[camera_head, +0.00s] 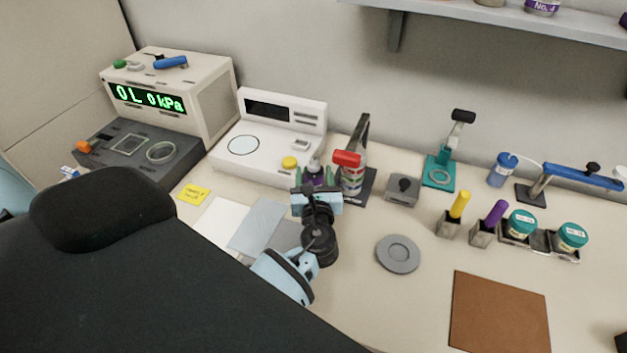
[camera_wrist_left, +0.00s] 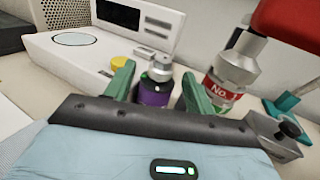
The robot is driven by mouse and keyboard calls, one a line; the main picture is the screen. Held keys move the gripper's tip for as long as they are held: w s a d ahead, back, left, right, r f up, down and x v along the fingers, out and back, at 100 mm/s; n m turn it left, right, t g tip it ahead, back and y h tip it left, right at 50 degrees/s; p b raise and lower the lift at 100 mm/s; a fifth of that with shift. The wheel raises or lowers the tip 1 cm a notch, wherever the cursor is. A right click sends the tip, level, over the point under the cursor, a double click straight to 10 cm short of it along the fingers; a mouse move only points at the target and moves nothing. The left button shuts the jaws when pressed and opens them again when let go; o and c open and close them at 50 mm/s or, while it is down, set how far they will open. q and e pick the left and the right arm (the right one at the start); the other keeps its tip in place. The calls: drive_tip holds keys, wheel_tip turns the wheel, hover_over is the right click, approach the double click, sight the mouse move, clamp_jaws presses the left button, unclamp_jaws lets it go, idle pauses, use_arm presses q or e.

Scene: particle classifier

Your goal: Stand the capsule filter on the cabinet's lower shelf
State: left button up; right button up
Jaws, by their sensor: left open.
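A small capsule-like filter (camera_wrist_left: 155,90) with a purple band and a grey top stands upright on the bench in front of the white instrument. It also shows in the head view (camera_head: 314,169), partly hidden behind my left gripper. My left gripper (camera_wrist_left: 157,72) is open, its two green fingers on either side of the filter. I cannot tell whether they touch it. The gripper also shows in the head view (camera_head: 315,178). The filter's lower part is hidden by the gripper body in the left wrist view. My right gripper is not in view. No cabinet is recognisable.
A red-labelled "No. 1" filter (camera_wrist_left: 232,75) stands in a red-handled clamp (camera_head: 347,158) close on the right. The white instrument (camera_head: 270,110) is behind. A grey round disc (camera_head: 398,254) and a brown mat (camera_head: 500,312) lie at right. A wall shelf (camera_head: 480,14) holds a "No. 4" item.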

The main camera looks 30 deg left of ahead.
sight(314, 169)
use_arm(q)
drive_tip(key=x, duration=0.4)
drive_tip(key=shift+w+f, duration=0.1)
drive_tip(key=shift+f, duration=0.1)
drive_tip(key=shift+c, duration=0.2)
clamp_jaws()
